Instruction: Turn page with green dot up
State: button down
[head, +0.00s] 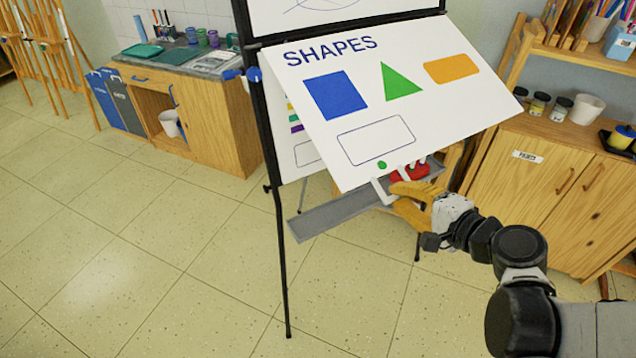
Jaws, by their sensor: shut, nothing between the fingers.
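The page with the green dot is a white sheet headed SHAPES (420,110) on a black flip-chart easel (276,150). It shows a blue square, a green triangle, an orange rectangle and an outlined box. Its lower part stands out from the easel, tilted toward me. The green dot (382,165) is near its bottom edge. My gripper (388,186), with orange fingers and pale tips, is at the bottom edge just below the dot. It is shut with nothing held. I cannot tell whether it touches the sheet. Another page (302,150) with coloured bars shows behind, at the left.
A grey tray (330,212) on the easel lies below the page, with a red object (411,173) near my gripper. A wooden cabinet (540,190) with jars and a white cup stands right. A counter (215,110) stands left. The tiled floor in front is clear.

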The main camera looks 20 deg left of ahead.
notch_tip(320, 180, up, 7)
jog(key=s+d+p, duration=0.1)
jog(key=d+p, duration=0.1)
jog(key=p, duration=0.3)
jog(key=shift+s+f, duration=0.15)
jog(key=shift+s, duration=0.25)
notch_tip(320, 180, up, 9)
jog(key=s+d+p, duration=0.1)
jog(key=p, duration=0.7)
jog(key=shift+r, duration=0.2)
jog(key=shift+r, duration=0.1)
notch_tip(320, 180, up, 9)
jog(key=p, duration=0.8)
jog(key=shift+w, duration=0.15)
jog(key=shift+a+r, duration=0.1)
notch_tip(320, 180, up, 9)
jog(key=w+a+p, duration=0.1)
jog(key=p, duration=0.6)
jog(key=shift+w+a+p, duration=0.25)
jog(key=shift+a+p, duration=0.05)
jog(key=shift+a, duration=0.1)
